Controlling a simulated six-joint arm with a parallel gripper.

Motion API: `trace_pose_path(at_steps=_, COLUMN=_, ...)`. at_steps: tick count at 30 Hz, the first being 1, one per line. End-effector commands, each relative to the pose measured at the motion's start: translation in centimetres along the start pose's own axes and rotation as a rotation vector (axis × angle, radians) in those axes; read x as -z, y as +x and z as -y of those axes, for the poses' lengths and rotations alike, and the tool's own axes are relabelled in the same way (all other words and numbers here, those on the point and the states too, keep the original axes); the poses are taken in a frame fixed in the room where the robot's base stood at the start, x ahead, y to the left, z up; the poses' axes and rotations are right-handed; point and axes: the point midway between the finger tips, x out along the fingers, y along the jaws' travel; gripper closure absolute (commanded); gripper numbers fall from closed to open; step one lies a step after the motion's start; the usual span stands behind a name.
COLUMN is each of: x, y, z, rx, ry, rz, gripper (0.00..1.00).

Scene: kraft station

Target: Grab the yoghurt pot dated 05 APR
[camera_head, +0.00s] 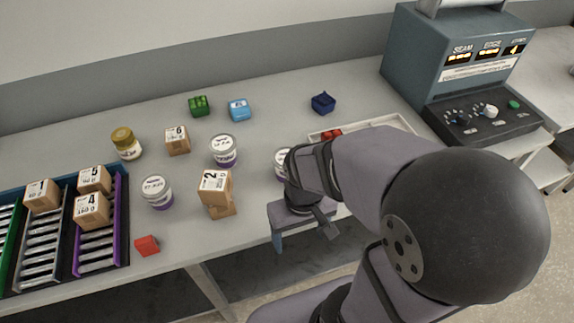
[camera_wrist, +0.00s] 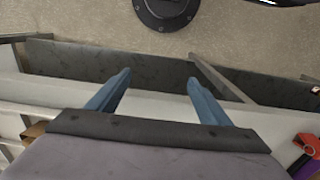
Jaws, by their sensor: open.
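Three white-lidded pots with purple bands stand on the table in the head view. One pot (camera_head: 157,193) is at the left, one pot (camera_head: 223,151) is near the middle, and one pot (camera_head: 281,163) is partly hidden behind my arm. Their lids carry printing too small to read surely, so I cannot tell which says 05 APR. My gripper (camera_head: 303,232) is over the table's front edge, in front of the partly hidden pot and apart from all pots. In the wrist view its two blue fingers (camera_wrist: 159,77) are spread with nothing between them.
Numbered cartons (camera_head: 215,184) stand by the pots and in the racks (camera_head: 98,245) at left. A gold-lidded jar (camera_head: 126,144), a red block (camera_head: 147,245) and green (camera_head: 199,106) and blue (camera_head: 323,103) items are around. A white tray (camera_head: 401,122) and a control machine (camera_head: 455,60) are right.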

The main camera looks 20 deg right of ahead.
Motion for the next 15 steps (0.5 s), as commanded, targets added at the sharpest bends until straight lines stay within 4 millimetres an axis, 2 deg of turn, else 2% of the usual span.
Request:
trace_pose_path(at_steps=9, x=0.1, y=-0.2, z=0.1, rx=0.004, ry=0.001, rz=0.001, gripper=0.27)
trace_pose_path(at_steps=15, x=0.9, y=-2.6, z=1.2, rx=0.061, ry=0.022, rz=0.020, gripper=0.27)
